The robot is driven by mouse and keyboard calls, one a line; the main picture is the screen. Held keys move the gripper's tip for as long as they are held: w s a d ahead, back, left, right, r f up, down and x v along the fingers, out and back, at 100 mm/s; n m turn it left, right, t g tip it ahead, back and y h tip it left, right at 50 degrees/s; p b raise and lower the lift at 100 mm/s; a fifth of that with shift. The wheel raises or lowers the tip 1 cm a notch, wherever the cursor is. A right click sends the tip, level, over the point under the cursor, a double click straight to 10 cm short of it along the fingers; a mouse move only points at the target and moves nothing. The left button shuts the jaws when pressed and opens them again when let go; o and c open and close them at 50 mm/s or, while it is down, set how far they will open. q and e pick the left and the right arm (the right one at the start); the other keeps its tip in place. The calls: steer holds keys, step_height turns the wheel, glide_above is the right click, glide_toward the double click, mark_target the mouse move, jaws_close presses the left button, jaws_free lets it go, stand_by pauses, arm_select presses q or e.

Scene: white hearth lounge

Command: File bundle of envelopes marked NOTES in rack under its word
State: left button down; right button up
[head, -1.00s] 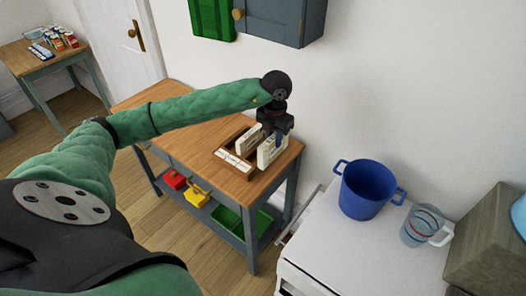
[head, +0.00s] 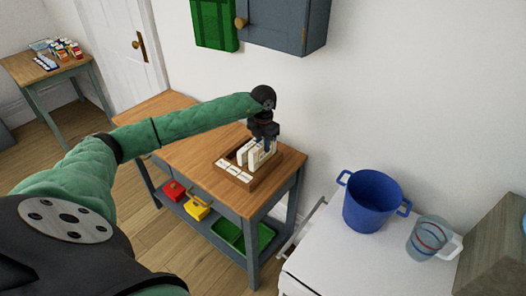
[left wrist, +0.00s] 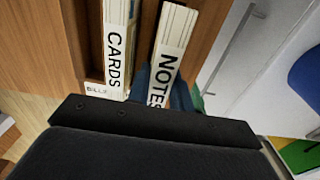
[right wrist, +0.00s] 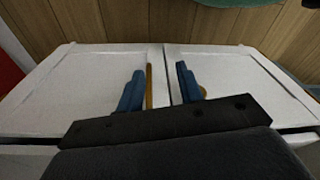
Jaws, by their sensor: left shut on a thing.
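My left gripper (head: 264,143) is shut on the white envelope bundle marked NOTES (left wrist: 174,40), upright at the wooden rack (head: 250,186) on the wood-topped table. In the left wrist view the NOTES bundle leans slightly beside the bundle marked CARDS (left wrist: 117,40), with a gap between them. The CARDS bundle (head: 242,156) stands in the rack, left of my gripper. White labels line the rack's front; one label (left wrist: 96,89) reads BILLS, the others are hidden or too small. The NOTES bundle's lower end is hidden. My right gripper (right wrist: 160,88) is open and empty.
A blue pot (head: 372,203) and a glass jug (head: 428,240) stand on the white surface at right. A blue-grey cabinet (head: 285,25) hangs above the table (head: 190,135). Red, yellow and green containers sit on its lower shelf. The tabletop left of the rack is clear.

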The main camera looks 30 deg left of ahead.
arm_select(q)
step_height(320, 180, down, 3)
steer(key=shift+r, duration=0.15)
steer(key=shift+f+b, duration=0.25)
steer(key=shift+b, duration=0.1)
arm_select(e)
steer(key=shift+a+r, duration=0.2)
steer(key=shift+r, duration=0.65)
arm_select(q)
steer(key=c, duration=1.3)
jaws_free()
steer(key=shift+o, duration=0.2)
arm_select(e)
steer(key=shift+w+r, duration=0.3)
steer(key=shift+r, duration=0.05)
arm_select(q)
steer(key=shift+r, duration=0.3)
step_height(320, 180, up, 12)
steer(key=p, duration=0.3)
steer(key=shift+f, duration=0.2)
arm_select(e)
step_height(320, 180, down, 8)
steer(key=s+d, duration=0.2)
steer(key=shift+r, duration=0.2)
